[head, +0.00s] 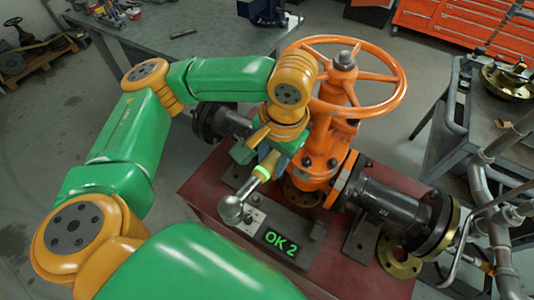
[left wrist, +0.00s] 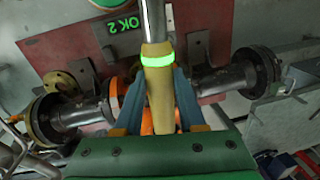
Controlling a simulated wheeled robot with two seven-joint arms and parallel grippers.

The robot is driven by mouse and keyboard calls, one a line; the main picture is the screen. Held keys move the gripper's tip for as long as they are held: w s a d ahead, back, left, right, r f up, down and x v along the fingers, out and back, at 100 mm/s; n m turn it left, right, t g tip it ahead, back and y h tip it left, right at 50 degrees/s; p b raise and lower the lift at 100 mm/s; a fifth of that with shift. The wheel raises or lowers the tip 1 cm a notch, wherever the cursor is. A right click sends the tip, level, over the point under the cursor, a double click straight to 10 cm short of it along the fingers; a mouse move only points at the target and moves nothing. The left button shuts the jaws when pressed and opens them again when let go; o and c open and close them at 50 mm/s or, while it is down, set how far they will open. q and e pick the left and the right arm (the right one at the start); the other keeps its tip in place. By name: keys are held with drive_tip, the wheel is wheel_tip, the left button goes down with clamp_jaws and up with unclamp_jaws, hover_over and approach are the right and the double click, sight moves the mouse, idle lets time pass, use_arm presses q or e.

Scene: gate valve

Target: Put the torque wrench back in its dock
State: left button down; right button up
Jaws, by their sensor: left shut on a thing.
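The torque wrench (head: 262,172) has a yellow handle, a glowing green ring and a metal shaft that ends in a round head. My left gripper (head: 270,158) is shut on its handle. In the left wrist view, the blue fingers of my left gripper (left wrist: 160,92) lie on both sides of the yellow handle (left wrist: 160,110). The wrench slants down to the left in the head view. Its round head shows in front of a grey block with a green "OK 2" display (head: 280,243), probably the dock. I cannot tell whether they touch. My right gripper is out of view.
An orange gate valve (head: 328,145) with a large handwheel (head: 397,90) stands right beside my left gripper on a dark red bench (head: 205,180). Dark flanged pipes (head: 395,205) run out on both sides. A grey table (head: 190,30) stands behind, and pipework (head: 480,190) rises at the right.

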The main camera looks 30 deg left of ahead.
use_arm(q)
drive_tip(key=w+d+f+m+b, duration=0.1)
drive_tip(key=d+f+m+b, duration=0.1)
drive_tip(key=f+m, duration=0.6)
drive_tip(key=w+d+f+m+t+h+b, duration=0.1)
drive_tip(key=w+d+f+m+b, duration=0.1)
drive_tip(key=f+m, duration=0.6)
wheel_tip(320, 180, down, 7)
drive_tip(key=shift+d+r+m+h, duration=0.15)
drive_tip(key=shift+m+h, duration=0.15)
drive_tip(key=shift+m, duration=0.1)
drive_tip(key=shift+w, duration=0.15)
drive_tip(key=shift+t, duration=0.3)
drive_tip(key=shift+f+b, duration=2.1)
drive_tip(key=shift+f, duration=1.7)
drive_tip(key=shift+c, duration=2.1)
unclamp_jaws()
